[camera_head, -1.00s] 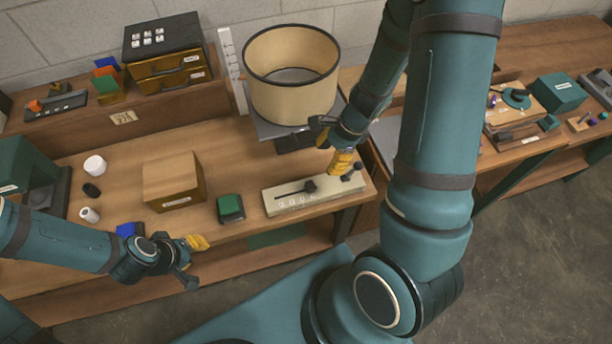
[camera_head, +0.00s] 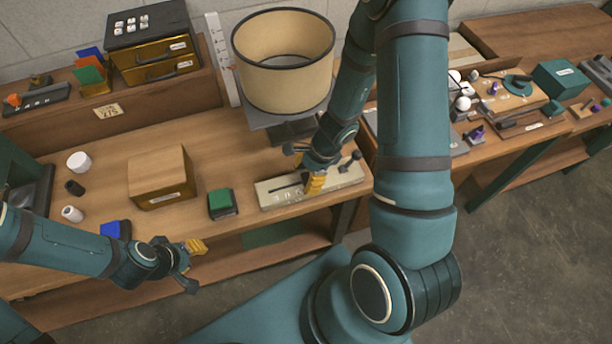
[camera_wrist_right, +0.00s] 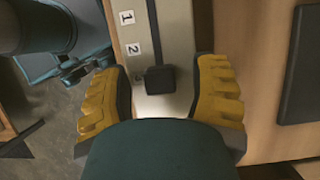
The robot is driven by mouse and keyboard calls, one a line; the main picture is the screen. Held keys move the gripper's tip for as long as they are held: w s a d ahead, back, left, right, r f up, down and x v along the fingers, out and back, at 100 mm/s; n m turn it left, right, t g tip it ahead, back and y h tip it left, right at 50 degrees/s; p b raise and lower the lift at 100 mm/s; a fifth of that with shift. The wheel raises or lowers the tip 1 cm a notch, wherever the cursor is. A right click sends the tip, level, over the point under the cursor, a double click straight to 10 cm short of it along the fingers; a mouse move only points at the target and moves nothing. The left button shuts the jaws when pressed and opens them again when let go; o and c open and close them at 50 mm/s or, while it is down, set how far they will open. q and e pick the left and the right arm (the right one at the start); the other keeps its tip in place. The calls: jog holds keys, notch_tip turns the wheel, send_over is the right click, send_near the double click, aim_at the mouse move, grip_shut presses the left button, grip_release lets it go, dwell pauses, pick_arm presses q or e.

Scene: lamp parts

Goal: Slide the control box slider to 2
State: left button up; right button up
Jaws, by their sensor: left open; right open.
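The control box (camera_head: 272,200) is a long cream box near the front edge of the bench, with a dark slot along its top. In the right wrist view its face (camera_wrist_right: 171,28) shows the marks 1 and 2, and a third mark partly hidden beside the black slider knob (camera_wrist_right: 159,79). The knob sits beyond the 2, at about that third mark. My right gripper (camera_head: 303,168) is open over the box. Its yellow fingers stand on either side of the knob, with gaps showing. My left gripper (camera_head: 191,264) is open and empty in front of the bench.
A green-topped block (camera_head: 221,203) and a wooden box (camera_head: 160,180) stand left of the control box. A large lampshade (camera_head: 284,65) stands behind it. A dark lever (camera_head: 350,162) rises at the box's right end.

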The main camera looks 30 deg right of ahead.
aim_at(292, 186)
grip_shut()
jog(key=shift+w+a+b, duration=0.15)
jog(key=shift+a+b, duration=0.05)
jog(key=shift+a, duration=0.6)
jog(key=shift+w+a+b, duration=0.15)
jog(key=shift+a+b, duration=0.05)
jog(key=shift+a, duration=0.55)
grip_release()
jog(key=shift+d, duration=0.1)
